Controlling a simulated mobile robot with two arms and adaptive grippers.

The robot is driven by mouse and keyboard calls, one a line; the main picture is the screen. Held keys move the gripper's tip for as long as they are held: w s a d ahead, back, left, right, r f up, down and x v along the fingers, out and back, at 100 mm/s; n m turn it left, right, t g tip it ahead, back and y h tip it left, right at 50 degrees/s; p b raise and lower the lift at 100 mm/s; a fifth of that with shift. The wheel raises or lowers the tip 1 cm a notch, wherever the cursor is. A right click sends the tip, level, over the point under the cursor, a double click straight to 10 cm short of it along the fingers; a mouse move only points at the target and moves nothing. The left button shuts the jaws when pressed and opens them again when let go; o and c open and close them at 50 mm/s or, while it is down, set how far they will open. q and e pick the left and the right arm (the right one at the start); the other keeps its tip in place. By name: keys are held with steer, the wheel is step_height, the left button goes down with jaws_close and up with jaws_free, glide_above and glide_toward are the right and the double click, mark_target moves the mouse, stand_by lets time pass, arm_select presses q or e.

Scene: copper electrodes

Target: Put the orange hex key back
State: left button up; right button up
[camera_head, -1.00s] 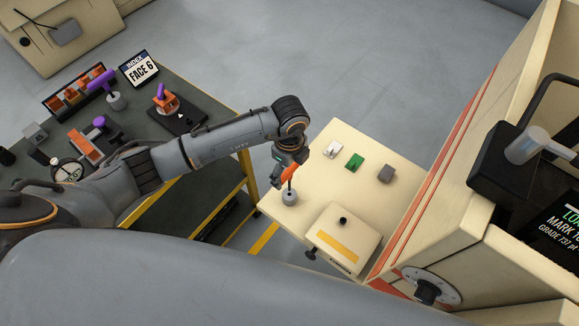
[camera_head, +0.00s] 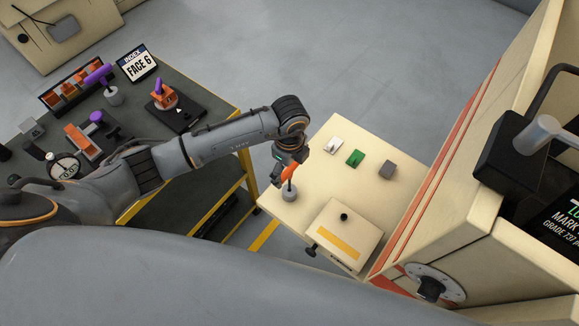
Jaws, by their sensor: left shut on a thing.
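The orange hex key (camera_head: 290,171) is upright at the left edge of the cream table. My left gripper (camera_head: 284,176) is shut on its orange handle. The dark shaft points down to a small grey round holder (camera_head: 289,196) on the table. The tip meets the holder's top in the picture; I cannot tell how deep it sits. The gripper hides part of the handle. My right gripper is out of view.
A box with a yellow stripe (camera_head: 338,233) stands in front. A cream machine (camera_head: 455,200) bounds the right. The dark workbench (camera_head: 215,100) holds purple-handled tools.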

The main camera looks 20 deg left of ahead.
arm_select(q)
steer(key=shift+f+b, duration=1.75)
steer(key=shift+f, duration=0.8)
steer(key=o, duration=1.4)
steer(key=shift+r, duration=0.1)
steer(key=shift+r, duration=0.1)
steer(key=shift+r+p, duration=4.3)
steer(key=shift+r, duration=0.6)
